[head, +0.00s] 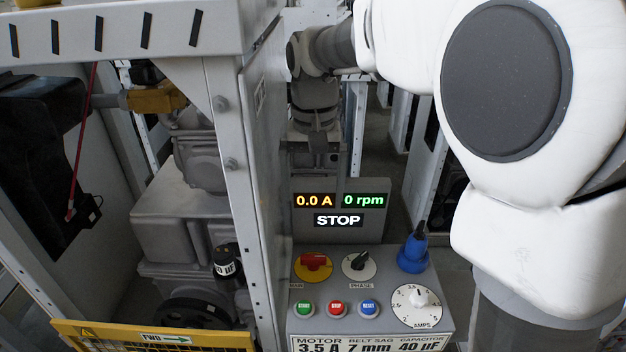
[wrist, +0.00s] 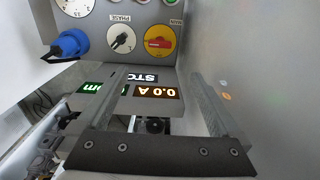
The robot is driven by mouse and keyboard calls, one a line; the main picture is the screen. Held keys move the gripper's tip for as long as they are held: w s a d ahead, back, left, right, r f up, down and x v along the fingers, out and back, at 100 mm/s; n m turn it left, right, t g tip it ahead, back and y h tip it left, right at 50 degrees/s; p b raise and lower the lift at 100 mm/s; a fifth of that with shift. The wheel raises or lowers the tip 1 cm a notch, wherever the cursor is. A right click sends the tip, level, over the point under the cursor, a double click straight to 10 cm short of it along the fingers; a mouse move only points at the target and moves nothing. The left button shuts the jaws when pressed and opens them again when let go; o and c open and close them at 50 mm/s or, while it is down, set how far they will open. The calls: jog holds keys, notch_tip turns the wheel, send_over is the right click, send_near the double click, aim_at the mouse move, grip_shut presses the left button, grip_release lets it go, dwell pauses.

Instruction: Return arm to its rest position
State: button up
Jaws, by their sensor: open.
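My gripper (wrist: 158,82) shows in the wrist view with its two fingers spread wide and nothing between them. In the head view my arm reaches in from the right, and its wrist hangs above and behind the display of the control box (head: 440,310). The fingertips are hard to make out there. In the wrist view the display (wrist: 158,91) appears upside down between and behind the fingers. The box's red-and-yellow main switch (wrist: 160,42) and black phase knob (wrist: 122,40) lie beyond the fingertips.
A grey post (head: 245,190) and frame holding a compressor (head: 180,235) stand close left of my wrist. A yellow guard (head: 150,338) is at bottom left. The box carries a blue plug (head: 412,255), an amps dial (head: 416,306) and coloured buttons. The display (head: 338,201) reads 0.0 A, 0 rpm, STOP.

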jog(key=s+d+t, duration=0.2)
jog(key=s+d, duration=0.4)
jog(key=s, duration=0.3)
jog(key=s+d+r+t, duration=0.1)
jog(key=s+d+t, duration=0.2)
jog(key=s+d, duration=0.3)
jog(key=s, duration=0.4)
jog(key=shift+s+d+n+t, duration=0.25)
jog(key=shift+d+n+t, duration=0.05)
